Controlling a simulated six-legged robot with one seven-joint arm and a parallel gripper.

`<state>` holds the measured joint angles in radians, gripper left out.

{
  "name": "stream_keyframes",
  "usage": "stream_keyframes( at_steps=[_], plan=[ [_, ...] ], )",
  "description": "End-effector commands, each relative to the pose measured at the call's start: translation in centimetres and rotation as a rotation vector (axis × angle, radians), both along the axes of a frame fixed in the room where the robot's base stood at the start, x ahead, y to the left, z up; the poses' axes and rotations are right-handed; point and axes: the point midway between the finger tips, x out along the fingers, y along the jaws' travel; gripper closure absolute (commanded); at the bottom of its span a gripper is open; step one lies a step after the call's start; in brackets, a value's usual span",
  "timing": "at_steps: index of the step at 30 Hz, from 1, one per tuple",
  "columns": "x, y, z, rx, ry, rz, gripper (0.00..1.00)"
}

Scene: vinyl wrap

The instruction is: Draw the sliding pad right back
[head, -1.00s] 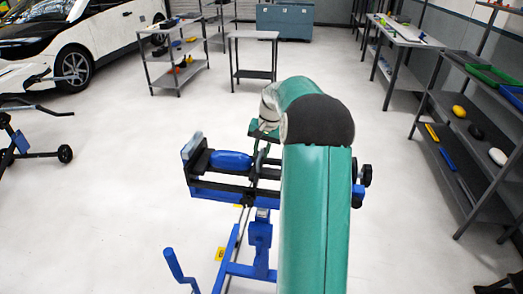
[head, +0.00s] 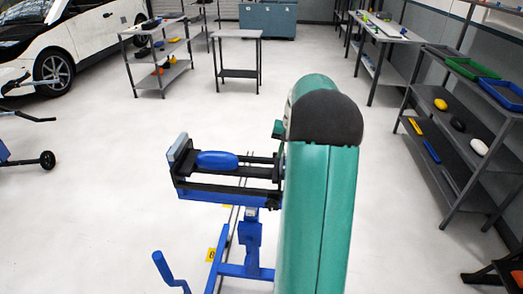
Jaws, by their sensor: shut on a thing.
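A blue stand (head: 252,240) carries a black and blue frame with long rails (head: 225,188) running left to right. A grey upright end plate (head: 178,150) is at its left end. A blue rounded piece (head: 216,160) lies between the rails next to that plate. A small dark green piece (head: 278,129) stands up at the right, against the edge of my arm; it looks like the top of the sliding pad, but I cannot be sure. My green arm covers the right end of the frame. My gripper is hidden behind the arm, so its hold does not show.
A blue bar (head: 168,270) sticks up at the front left of the stand. Shelves (head: 470,130) with trays line the right wall. A small table (head: 237,37) and a shelf trolley stand behind. A white car is far left. The floor around the stand is clear.

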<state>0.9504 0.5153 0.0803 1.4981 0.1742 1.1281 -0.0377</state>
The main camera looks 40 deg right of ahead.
Motion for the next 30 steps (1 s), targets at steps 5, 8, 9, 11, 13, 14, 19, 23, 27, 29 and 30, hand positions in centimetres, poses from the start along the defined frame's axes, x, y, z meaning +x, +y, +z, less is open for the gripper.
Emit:
stream_keyframes(
  at_steps=[5,8,9,11,13,14,19,23,27,29,30],
  plan=[
    [-4.4,-3.4,0.1,-0.002,0.001,-0.005,1.0],
    [-6.2,-4.9,0.1,-0.003,0.0,-0.005,1.0],
    [-6.9,-5.4,0.1,-0.002,0.001,-0.004,1.0],
    [-7.7,-6.0,0.1,-0.002,0.001,-0.004,1.0],
    [-8.5,-6.6,0.1,-0.002,0.001,-0.002,1.0],
    [-8.7,-6.7,0.1,-0.002,0.001,-0.002,1.0],
    [-9.5,-7.4,0.1,-0.003,0.0,0.0,1.0],
    [-9.7,-7.5,0.1,-0.004,0.001,-0.002,1.0],
    [-9.8,-7.6,0.1,-0.005,0.003,-0.004,1.0],
    [-9.8,-7.6,0.1,-0.006,0.003,-0.004,1.0],
    [-9.8,-7.6,0.1,-0.007,0.004,-0.004,0.84]
  ],
)
